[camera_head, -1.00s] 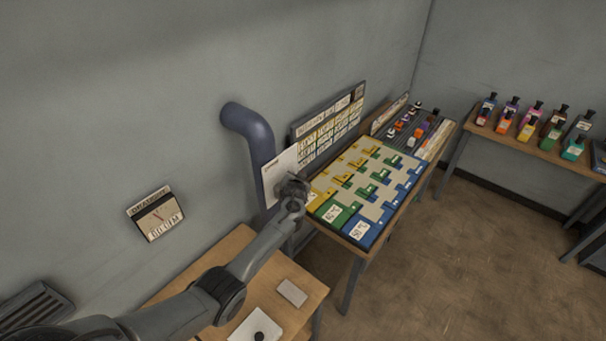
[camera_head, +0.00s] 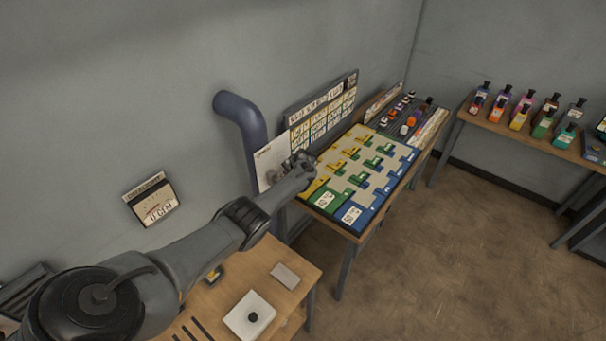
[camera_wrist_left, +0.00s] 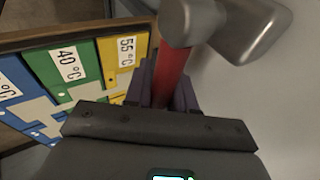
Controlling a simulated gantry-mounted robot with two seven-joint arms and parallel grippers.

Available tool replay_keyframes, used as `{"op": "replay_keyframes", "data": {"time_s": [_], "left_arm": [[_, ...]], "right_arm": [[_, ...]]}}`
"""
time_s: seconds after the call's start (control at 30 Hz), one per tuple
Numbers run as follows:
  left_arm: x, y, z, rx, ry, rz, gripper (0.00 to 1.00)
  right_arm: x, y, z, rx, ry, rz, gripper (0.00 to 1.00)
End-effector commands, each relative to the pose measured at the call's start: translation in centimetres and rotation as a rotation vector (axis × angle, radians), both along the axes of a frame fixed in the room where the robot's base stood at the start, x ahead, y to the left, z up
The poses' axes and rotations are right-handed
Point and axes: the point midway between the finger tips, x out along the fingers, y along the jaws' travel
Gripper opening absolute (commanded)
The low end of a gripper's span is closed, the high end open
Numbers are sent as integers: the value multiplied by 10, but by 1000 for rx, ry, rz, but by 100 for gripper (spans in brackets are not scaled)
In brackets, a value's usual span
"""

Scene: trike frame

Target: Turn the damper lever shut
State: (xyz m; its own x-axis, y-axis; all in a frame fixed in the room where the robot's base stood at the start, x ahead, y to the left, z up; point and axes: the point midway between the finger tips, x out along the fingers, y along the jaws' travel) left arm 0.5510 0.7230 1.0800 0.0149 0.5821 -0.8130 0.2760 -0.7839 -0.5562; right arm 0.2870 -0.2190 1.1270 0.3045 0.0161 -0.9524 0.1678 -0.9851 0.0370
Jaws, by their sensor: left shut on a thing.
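The damper lever shows in the left wrist view as a red grip (camera_wrist_left: 172,75) joined to a grey metal end (camera_wrist_left: 250,28). My left gripper (camera_wrist_left: 165,92) is shut around the red grip, with a dark finger on each side. In the head view my left gripper (camera_head: 302,163) is in front of the wall, by the right edge of a white card (camera_head: 270,162) beside the blue-grey duct pipe (camera_head: 246,128). The lever is hidden there behind the gripper, so I cannot tell its angle. My right gripper is not in view.
A table with a yellow, green and blue board (camera_head: 352,215) stands just right of the gripper. A wooden bench (camera_head: 240,285) with a white plate (camera_head: 249,316) lies below my arm. A gauge (camera_head: 151,201) hangs on the wall. Bottles stand on a far table.

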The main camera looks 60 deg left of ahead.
Motion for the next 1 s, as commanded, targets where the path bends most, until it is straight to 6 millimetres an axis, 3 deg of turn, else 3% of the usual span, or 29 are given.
{"op": "replay_keyframes", "data": {"time_s": [0.47,0.5,0.6,1.0], "left_arm": [[-6,4,-2,-6,16,7,0],[-6,4,-2,-6,16,7,27],[-6,4,-2,-6,16,7,43],[-6,2,2,-6,15,7,45]], "right_arm": [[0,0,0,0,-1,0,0],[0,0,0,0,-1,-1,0],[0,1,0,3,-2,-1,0],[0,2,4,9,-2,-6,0]]}}
